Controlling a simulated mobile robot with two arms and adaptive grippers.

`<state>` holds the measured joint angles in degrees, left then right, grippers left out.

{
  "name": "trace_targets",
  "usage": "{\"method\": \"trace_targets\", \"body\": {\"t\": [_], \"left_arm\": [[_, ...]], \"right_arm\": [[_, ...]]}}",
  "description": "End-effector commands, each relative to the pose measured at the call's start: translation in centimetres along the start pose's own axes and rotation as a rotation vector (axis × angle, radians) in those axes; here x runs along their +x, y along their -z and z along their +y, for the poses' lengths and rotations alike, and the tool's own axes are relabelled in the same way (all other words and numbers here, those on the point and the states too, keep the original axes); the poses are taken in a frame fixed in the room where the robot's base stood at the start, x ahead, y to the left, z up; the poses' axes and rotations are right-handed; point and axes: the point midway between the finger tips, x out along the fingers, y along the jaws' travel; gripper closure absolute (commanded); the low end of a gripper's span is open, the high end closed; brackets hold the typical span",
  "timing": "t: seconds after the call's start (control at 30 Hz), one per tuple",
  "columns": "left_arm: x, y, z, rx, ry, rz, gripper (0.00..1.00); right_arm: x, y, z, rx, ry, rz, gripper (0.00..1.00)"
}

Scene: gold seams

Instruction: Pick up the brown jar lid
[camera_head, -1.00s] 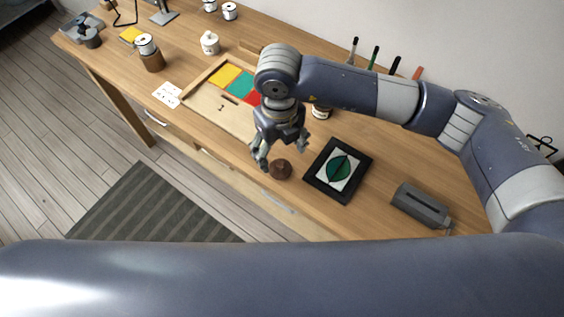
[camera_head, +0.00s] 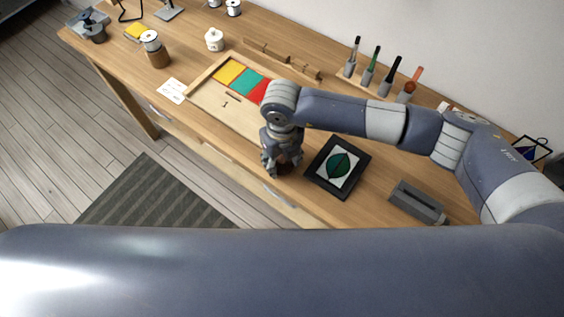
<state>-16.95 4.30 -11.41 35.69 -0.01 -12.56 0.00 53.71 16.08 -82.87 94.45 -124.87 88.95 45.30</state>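The brown jar lid (camera_head: 285,169) lies on the wooden workbench near its front edge. It is mostly hidden behind my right gripper (camera_head: 277,170), which is directly over it with its fingers low, close to the bench top. I cannot tell whether the fingers touch the lid or how far apart they are. My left gripper is not in view.
A black-framed leaf panel (camera_head: 338,167) lies just right of the gripper. A grey block (camera_head: 418,202) is farther right. A wooden tray (camera_head: 222,103) with coloured glass panes is behind left. Several upright tools (camera_head: 368,70) stand in a rack at the back.

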Motion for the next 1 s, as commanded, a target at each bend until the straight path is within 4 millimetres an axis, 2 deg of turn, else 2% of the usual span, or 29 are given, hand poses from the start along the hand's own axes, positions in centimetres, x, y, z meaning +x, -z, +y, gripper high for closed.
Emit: {"method": "trace_targets", "body": {"t": [0.47, 0.57, 0.77, 1.0], "left_arm": [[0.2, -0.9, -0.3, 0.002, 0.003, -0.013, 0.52], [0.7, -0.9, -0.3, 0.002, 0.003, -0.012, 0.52], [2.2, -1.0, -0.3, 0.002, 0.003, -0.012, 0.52], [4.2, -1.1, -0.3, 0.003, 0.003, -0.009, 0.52]], "right_arm": [[-0.3, -0.1, 0.0, 0.0, 0.0, -0.002, 0.74], [-1.0, -0.1, 0.0, -0.001, 0.0, -0.003, 0.74], [-3.5, -0.1, 0.1, -0.004, 0.001, -0.005, 0.74], [-3.7, 2.5, 5.7, -0.01, -0.003, -0.003, 0.74]]}}
